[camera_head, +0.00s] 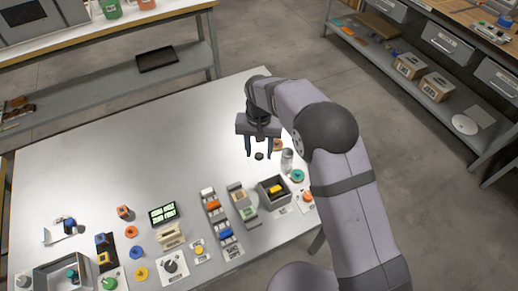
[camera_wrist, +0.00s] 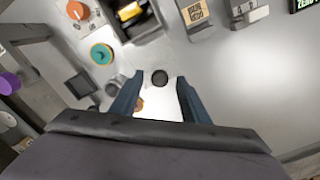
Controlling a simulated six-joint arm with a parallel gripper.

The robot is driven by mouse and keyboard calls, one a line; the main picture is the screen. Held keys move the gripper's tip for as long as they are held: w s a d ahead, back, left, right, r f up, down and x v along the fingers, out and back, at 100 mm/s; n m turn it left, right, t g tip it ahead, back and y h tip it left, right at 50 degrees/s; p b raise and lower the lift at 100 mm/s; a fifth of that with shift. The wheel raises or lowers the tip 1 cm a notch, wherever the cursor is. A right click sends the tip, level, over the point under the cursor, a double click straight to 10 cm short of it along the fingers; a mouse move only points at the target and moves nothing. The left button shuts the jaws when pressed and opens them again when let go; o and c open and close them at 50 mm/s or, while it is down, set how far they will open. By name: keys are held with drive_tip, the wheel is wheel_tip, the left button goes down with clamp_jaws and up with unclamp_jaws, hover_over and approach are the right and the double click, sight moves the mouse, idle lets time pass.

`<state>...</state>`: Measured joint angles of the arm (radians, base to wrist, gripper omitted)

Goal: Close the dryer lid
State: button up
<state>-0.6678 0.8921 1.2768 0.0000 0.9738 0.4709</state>
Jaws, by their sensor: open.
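No part in view is clearly marked as a dryer or its lid. A grey open-topped box (camera_head: 262,196) holding a yellow block stands at the right part of the table; it also shows at the top of the wrist view (camera_wrist: 150,27). My gripper (camera_head: 260,153) is open and empty, pointing down beyond this box. A small black round piece (camera_head: 259,156) lies on the table below the fingers; it shows between the fingertips in the wrist view (camera_wrist: 160,77). I cannot tell whether the fingers touch it.
A grey cylinder (camera_head: 287,161) and a teal ring (camera_head: 297,176) stand right of my gripper. A rack of coloured blocks (camera_head: 217,215), a green-lit display (camera_head: 162,213) and several knobs line the front. Another grey box (camera_head: 45,277) is at front left. The table's back left is clear.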

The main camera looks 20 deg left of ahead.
drive_tip(key=shift+f, duration=0.45)
clamp_jaws()
drive_tip(key=shift+s+d, duration=0.1)
drive_tip(key=s+d, duration=0.6)
drive_tip(key=shift+s+d, duration=0.1)
drive_tip(key=shift+d, duration=0.05)
